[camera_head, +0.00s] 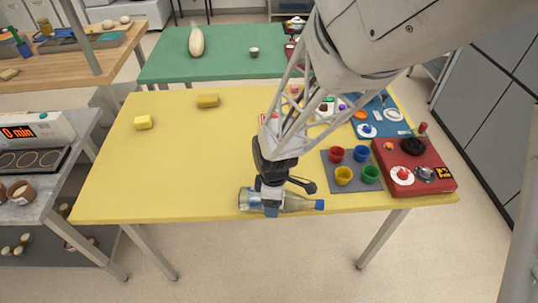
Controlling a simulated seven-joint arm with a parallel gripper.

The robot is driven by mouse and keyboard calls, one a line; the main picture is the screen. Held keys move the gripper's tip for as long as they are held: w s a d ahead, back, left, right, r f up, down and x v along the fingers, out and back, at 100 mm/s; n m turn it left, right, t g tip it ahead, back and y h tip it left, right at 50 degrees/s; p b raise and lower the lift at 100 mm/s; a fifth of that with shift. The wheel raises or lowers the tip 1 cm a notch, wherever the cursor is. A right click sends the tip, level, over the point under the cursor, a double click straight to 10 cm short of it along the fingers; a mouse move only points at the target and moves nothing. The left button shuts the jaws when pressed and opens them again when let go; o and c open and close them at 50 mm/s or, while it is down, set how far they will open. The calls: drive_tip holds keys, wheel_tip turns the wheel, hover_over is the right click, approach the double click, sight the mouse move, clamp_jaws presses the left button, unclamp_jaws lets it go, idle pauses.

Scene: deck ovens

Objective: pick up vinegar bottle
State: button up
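The vinegar bottle (297,203) looks like clear glass with a blue label and a blue cap. It lies on its side at the front edge of the yellow table (190,170), its cap to the right. My gripper (271,206) points down over the middle of the bottle, with a finger in front of its near side.
Right of my gripper are a grey mat (333,183) with several coloured cups and a red board (432,180) with small items. The table's left half is mostly clear. A green table (170,66) stands behind.

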drive_tip(key=shift+c, duration=0.5)
drive_tip(key=shift+r, duration=0.15)
drive_tip(key=shift+r, duration=0.65)
drive_tip(key=shift+s+d+r, duration=0.1)
drive_tip(key=shift+s+r, duration=0.05)
drive_tip(key=shift+r, duration=0.4)
drive_tip(key=shift+s+r, duration=0.15)
drive_tip(key=shift+r, duration=0.4)
drive_tip(key=s+d, duration=0.2)
drive_tip(key=s, duration=0.5)
drive_tip(key=s+d+r, duration=0.1)
drive_tip(key=s+d, duration=0.1)
drive_tip(key=s, duration=0.5)
drive_tip(key=shift+s+d+r, duration=0.15)
drive_tip(key=shift+s+d, duration=0.1)
drive_tip(key=shift+d, duration=0.15)
drive_tip(key=shift+d, duration=0.1)
